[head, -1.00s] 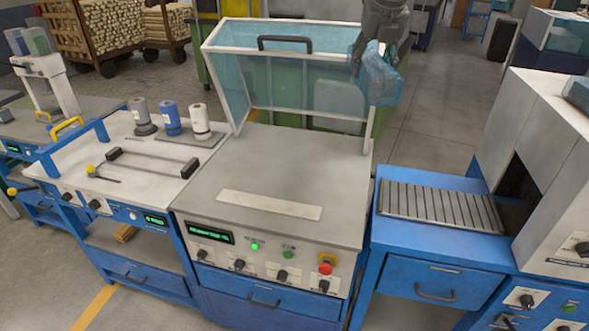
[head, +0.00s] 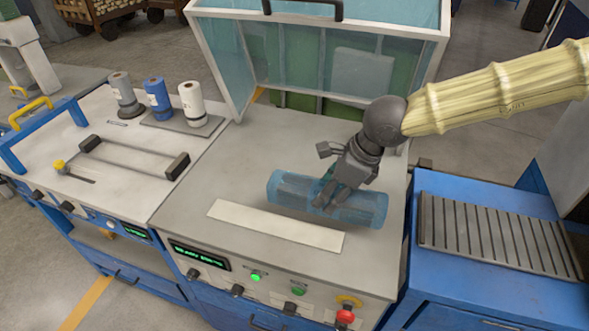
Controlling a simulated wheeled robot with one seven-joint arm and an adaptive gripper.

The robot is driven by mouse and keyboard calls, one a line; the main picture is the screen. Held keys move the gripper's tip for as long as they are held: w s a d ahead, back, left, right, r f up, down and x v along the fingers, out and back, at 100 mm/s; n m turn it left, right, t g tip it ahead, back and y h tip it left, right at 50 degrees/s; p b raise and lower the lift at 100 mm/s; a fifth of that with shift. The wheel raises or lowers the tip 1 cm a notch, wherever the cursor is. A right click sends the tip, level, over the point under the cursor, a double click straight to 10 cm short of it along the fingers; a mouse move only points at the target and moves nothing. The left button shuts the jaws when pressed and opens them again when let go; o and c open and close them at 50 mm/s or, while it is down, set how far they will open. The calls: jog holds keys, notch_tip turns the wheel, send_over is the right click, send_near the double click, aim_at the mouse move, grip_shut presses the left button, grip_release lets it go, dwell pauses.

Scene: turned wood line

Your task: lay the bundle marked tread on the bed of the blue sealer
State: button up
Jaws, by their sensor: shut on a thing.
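The bundle (head: 363,207), wrapped in clear blue film, is in my gripper (head: 323,203) over the grey bed (head: 228,187) of the blue sealer (head: 222,302). My gripper is shut on its middle from above. The bundle lies crosswise, just behind the pale strip (head: 277,226) on the bed. I cannot tell whether it touches the bed or hangs slightly above it. No tread mark can be read on it. The sealer's clear lid (head: 330,60) stands raised behind the bed.
Left is a bench with a black-ended bar (head: 130,160) and several film rolls (head: 157,98). Right is a slatted roller table (head: 490,235) on a blue frame. The sealer's front has knobs, green lights and a red button (head: 345,316). The bed's left part is clear.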

jog(key=w+a+p, duration=0.1)
jog(key=w+a, duration=0.1)
jog(key=w, duration=0.2)
jog(key=w+a+p, duration=0.1)
jog(key=w+a, duration=0.2)
jog(key=w, duration=0.2)
jog(key=w+a+f+p, duration=0.1)
jog(key=w+a, duration=0.1)
jog(key=w, duration=0.2)
jog(key=shift+w+a+f, duration=0.1)
jog(key=shift+w+a, duration=0.15)
jog(key=shift+a, duration=0.1)
notch_tip(320, 180, down, 4)
jog(key=shift+r+p, duration=0.2)
jog(key=shift+p, duration=0.15)
jog(key=o, duration=1.3)
jog(key=shift+f, duration=0.15)
jog(key=b+v, duration=0.1)
jog(key=v, duration=1.1)
